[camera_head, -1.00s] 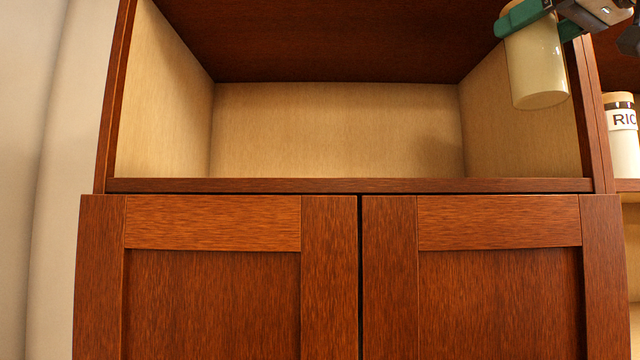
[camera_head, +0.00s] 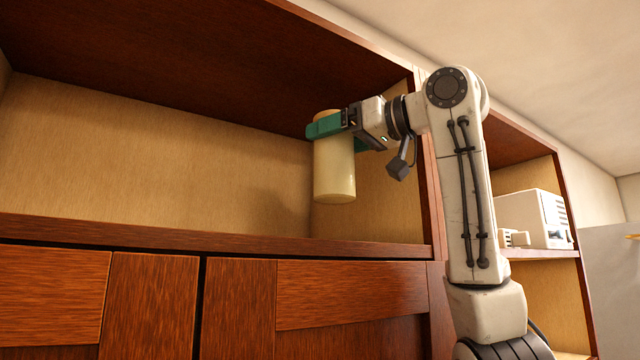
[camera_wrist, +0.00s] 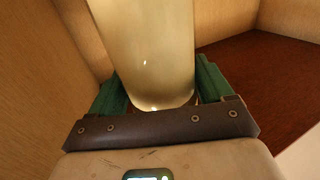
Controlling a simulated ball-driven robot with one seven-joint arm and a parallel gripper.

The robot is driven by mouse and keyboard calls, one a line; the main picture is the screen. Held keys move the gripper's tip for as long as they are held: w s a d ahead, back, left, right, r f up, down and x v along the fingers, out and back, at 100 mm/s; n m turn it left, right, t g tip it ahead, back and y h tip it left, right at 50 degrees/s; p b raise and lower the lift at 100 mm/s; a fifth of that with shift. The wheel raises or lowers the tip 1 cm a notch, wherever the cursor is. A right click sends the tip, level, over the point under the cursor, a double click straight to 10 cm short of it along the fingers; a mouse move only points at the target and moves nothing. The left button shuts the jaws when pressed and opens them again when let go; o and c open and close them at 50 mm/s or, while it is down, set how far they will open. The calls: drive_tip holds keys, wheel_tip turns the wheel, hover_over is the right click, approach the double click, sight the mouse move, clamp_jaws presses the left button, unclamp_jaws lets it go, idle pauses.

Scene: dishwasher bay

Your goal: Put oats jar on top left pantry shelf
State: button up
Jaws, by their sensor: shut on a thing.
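A cream cylindrical jar (camera_head: 334,172) with a tan lid is held upright in the air, in front of or inside the right part of the open shelf compartment; the exact depth is hard to tell. No label shows on it. My gripper (camera_head: 326,127) has its green fingers shut around the jar's upper end. In the wrist view the jar (camera_wrist: 150,50) sits between the two green fingers (camera_wrist: 160,92). The shelf board (camera_head: 180,232) lies below the jar, with a visible gap between them.
The compartment has a light wooden back (camera_head: 150,155), a dark top panel (camera_head: 200,50) and a right side wall (camera_head: 385,205). The shelf floor looks empty where visible. Closed cabinet doors (camera_head: 150,300) are below. A white appliance (camera_head: 535,218) stands on a shelf to the right.

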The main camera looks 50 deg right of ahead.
sight(353, 174)
drive_tip(key=shift+s+f+p, duration=0.15)
drive_tip(key=shift+f+p, duration=0.3)
drive_tip(key=shift+f, duration=3.05)
drive_tip(key=shift+f, duration=0.2)
drive_tip(key=o, duration=1.6)
drive_tip(key=shift+c, duration=0.2)
drive_tip(key=shift+r, duration=0.1)
drive_tip(key=shift+r, duration=0.15)
drive_tip(key=shift+s, duration=0.3)
drive_tip(key=s+d+b, duration=0.1)
drive_tip(key=s+b, duration=0.3)
drive_tip(key=s, duration=0.7)
drive_tip(key=shift+s+d, duration=0.15)
